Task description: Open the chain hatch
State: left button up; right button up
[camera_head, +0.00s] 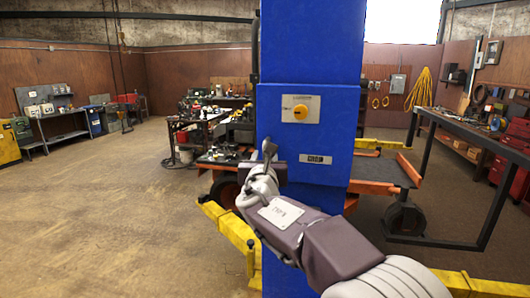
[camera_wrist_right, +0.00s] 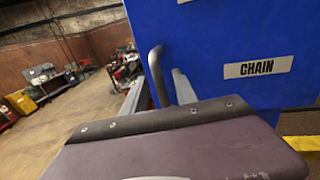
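The chain hatch is a blue panel (camera_head: 335,130) on the front of a blue column, with a small label (camera_head: 315,160) low on it. In the right wrist view the label (camera_wrist_right: 258,67) reads CHAIN. A grey bent handle (camera_wrist_right: 157,72) stands out near the panel's left edge in the right wrist view. My right gripper (camera_head: 268,155) is in front of the panel's lower left. In the right wrist view its fingers (camera_wrist_right: 160,92) are apart with the handle appearing between them; contact cannot be told. My left gripper is not in view.
Yellow lift arms (camera_head: 232,228) spread low around the column. An orange-edged mower deck (camera_head: 375,172) is behind it. A workbench (camera_head: 480,145) stands at right. The floor (camera_head: 100,220) at left is clear.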

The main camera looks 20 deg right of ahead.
jog(key=shift+w+d, duration=0.1)
jog(key=shift+w, duration=0.15)
jog(key=shift+s, duration=0.1)
grip_shut()
dwell(1.2)
